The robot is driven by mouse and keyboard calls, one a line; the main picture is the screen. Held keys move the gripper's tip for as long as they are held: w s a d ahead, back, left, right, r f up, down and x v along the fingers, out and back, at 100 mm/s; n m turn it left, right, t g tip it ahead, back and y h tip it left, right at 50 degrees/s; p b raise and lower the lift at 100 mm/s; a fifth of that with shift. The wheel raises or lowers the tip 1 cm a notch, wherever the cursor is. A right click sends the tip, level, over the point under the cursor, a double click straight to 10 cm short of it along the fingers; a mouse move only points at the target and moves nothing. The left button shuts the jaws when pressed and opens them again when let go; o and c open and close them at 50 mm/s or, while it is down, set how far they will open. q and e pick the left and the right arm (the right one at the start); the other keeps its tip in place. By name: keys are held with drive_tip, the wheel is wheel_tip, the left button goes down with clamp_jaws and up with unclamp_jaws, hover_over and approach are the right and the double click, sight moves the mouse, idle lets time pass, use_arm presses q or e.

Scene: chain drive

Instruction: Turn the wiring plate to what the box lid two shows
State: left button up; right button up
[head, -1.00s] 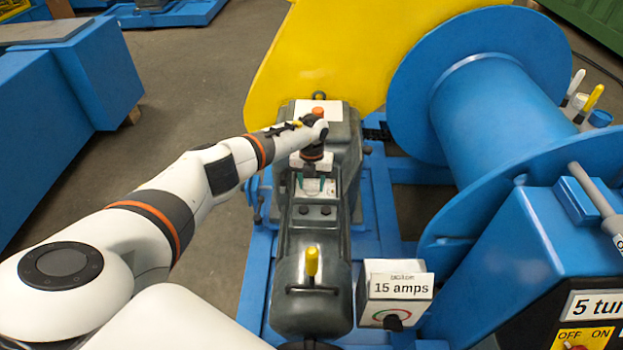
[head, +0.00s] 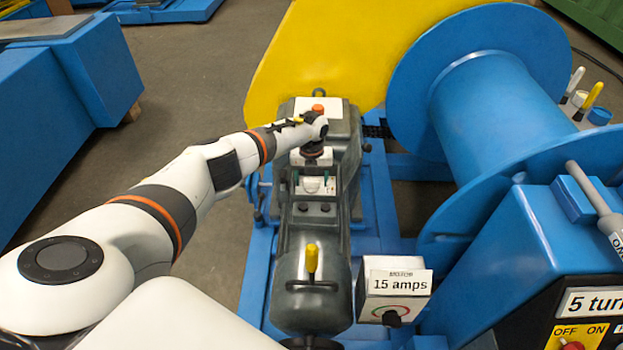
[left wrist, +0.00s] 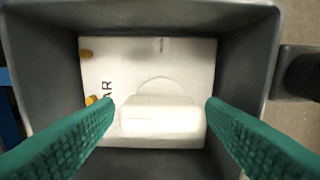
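The wiring plate (left wrist: 150,65) is white and lies inside a grey open box (left wrist: 256,40) on the motor. Its raised white handle bar (left wrist: 160,118) lies across the picture in the left wrist view, with the letters "AR" to its left. In the head view the plate (head: 313,186) shows small under my left gripper (head: 312,180). My left gripper points down into the box, its teal fingers apart at either end of the bar, with narrow gaps. A white card (head: 304,113) lies on top of the motor; its print is unreadable and my arm partly covers it. My right gripper is out of view.
A yellow-handled lever (head: 312,262) stands on the motor's near end. A "15 amps" meter box (head: 395,292) is to its right. A big blue drum (head: 490,100) and a blue control cabinet (head: 530,245) fill the right. The box walls stand close around my fingers.

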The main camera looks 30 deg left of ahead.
sight(311, 180)
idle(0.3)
use_arm(q)
drive_tip(key=shift+r, duration=0.35)
wheel_tip(311, 180, up, 11)
drive_tip(key=p, duration=0.2)
drive_tip(key=shift+p, duration=0.3)
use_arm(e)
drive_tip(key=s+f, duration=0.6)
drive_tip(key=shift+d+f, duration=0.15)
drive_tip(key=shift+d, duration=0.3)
use_arm(q)
drive_tip(key=shift+r, duration=0.1)
